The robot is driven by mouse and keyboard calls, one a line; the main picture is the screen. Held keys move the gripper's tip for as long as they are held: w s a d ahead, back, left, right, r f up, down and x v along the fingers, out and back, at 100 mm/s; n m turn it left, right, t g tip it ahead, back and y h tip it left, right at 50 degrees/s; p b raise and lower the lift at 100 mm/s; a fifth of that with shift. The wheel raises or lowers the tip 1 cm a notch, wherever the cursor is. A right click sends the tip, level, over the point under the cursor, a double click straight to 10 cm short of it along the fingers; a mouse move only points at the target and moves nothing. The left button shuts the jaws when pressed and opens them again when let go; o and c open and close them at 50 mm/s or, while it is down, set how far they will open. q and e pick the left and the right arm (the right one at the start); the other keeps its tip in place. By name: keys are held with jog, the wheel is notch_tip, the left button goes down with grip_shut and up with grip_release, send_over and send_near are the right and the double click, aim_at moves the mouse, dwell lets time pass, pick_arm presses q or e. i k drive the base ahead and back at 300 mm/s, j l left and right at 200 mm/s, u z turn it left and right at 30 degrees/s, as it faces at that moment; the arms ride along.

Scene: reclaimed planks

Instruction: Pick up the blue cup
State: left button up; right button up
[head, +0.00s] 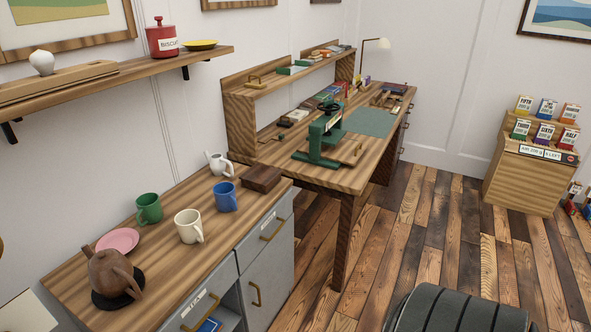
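The blue cup (224,197) stands upright on the wooden counter (160,255), near its far right end. Its handle points to the right. A cream cup (188,227) stands to its front left, and a green cup (149,208) is farther left. A small white pitcher (219,164) stands behind the blue cup. A dark wooden box (261,179) lies close to its right. Neither of my grippers shows in the head view.
A brown teapot (112,273) on a dark mat and a pink plate (117,241) occupy the counter's left part. A wall shelf (130,72) runs above. A workbench (322,176) with a green press (325,137) adjoins on the right. Plank floor (395,240) is open beyond.

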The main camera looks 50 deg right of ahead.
aim_at(228, 200)
jog(key=z, duration=1.1)
jog(key=i+l+u, duration=0.1)
jog(key=u, duration=0.4)
jog(key=l+u, duration=0.3)
jog(key=u, duration=0.15)
jog(key=i+l+u, duration=0.1)
jog(key=l+u, duration=0.15)
jog(key=u, duration=0.25)
jog(key=l+u, duration=0.25)
jog(key=u, duration=0.2)
